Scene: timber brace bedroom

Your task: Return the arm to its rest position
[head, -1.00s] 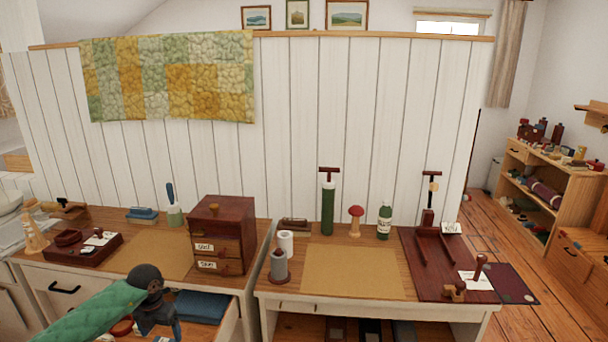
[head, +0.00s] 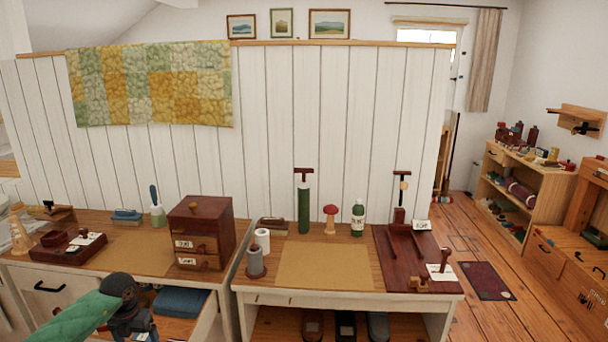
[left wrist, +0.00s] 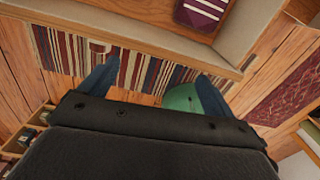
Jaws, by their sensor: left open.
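My left arm (head: 75,318), in a green sleeve with a dark joint, comes in at the lower left of the head view. Its gripper (head: 140,326) hangs low in front of the left desk, partly cut off by the bottom edge. In the left wrist view the two blue fingers of the left gripper (left wrist: 153,85) are spread wide apart. Nothing is held between them. My right gripper is in neither view.
An open drawer with a folded blue cloth (head: 180,301) is beside the left gripper. The left desk carries a wooden drawer box (head: 201,232); the right desk carries a tan mat (head: 323,266). A striped rug (left wrist: 150,72) lies below the wrist. Floor at right is mostly clear.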

